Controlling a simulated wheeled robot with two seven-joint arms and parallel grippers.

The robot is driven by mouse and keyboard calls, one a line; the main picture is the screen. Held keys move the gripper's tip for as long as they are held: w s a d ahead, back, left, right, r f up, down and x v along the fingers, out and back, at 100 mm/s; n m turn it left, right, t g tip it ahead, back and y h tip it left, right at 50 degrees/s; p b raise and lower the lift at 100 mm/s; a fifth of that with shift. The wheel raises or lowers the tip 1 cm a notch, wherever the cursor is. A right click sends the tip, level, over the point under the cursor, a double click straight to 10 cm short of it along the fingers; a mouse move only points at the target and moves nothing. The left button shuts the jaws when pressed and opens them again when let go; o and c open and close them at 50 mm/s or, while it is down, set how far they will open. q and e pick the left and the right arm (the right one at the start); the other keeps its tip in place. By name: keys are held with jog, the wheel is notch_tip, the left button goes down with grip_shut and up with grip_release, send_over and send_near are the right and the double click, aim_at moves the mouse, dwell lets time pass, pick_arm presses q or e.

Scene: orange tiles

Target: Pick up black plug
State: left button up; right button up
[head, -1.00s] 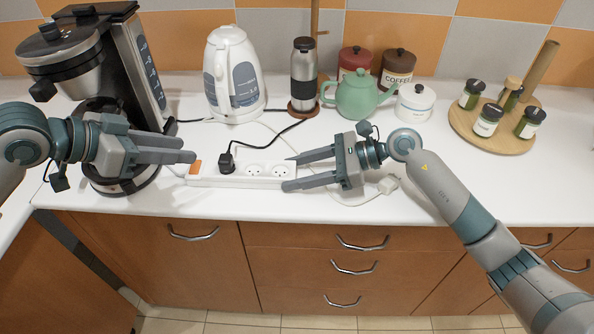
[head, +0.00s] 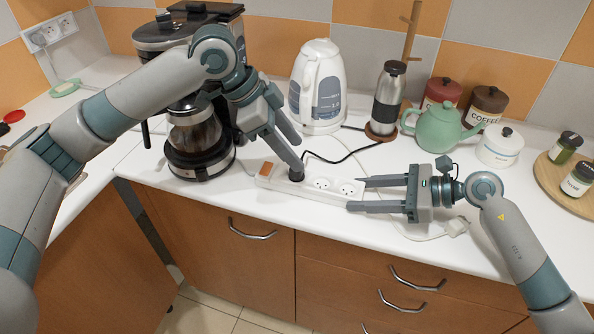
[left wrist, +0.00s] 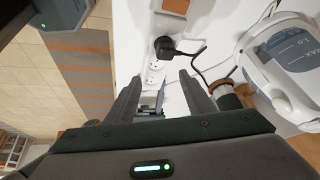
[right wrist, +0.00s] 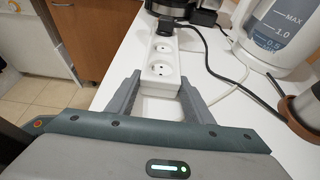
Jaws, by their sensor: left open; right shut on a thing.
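The black plug (head: 297,173) sits in a socket of the white power strip (head: 332,197), its cord running back. In the head view my left gripper (head: 297,163) is just above the plug and partly covers it. In the left wrist view the plug (left wrist: 166,47) lies ahead of the open, empty fingers (left wrist: 160,82), and I see no contact. My right gripper (head: 357,194) is shut on the strip's right end, its fingers on either side. The right wrist view shows the strip (right wrist: 160,80) between them, with the plug (right wrist: 164,27) further along.
A coffee machine (head: 200,135) stands left of the strip, close to my left arm. A white kettle (head: 317,90), a steel flask (head: 388,95) and a green teapot (head: 437,130) stand behind. The counter's front edge runs close before the strip.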

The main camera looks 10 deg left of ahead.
pick_arm(q)
jog(key=shift+w+d+r+m+g+y, duration=0.45)
jog(key=shift+d+m+y, duration=0.15)
jog(key=shift+m+y, duration=0.1)
jog(key=shift+w+d+r+m+g+y, duration=0.25)
jog(key=shift+r+m+y, duration=0.35)
jog(key=shift+y, duration=0.3)
jog(key=shift+w+a+r+m+y, duration=0.15)
jog(key=shift+w+r+m+y, duration=0.1)
jog(key=shift+r+y, duration=0.25)
jog(key=shift+w+a+r+m+y, duration=0.15)
jog(key=shift+a+r+m+y, duration=0.05)
jog(key=shift+r+y, duration=0.2)
jog(key=shift+w+a+r+m+y, duration=0.15)
jog(key=shift+w+r+m+y, duration=0.1)
jog(key=shift+r+y, duration=0.25)
jog(key=shift+f, duration=3.35)
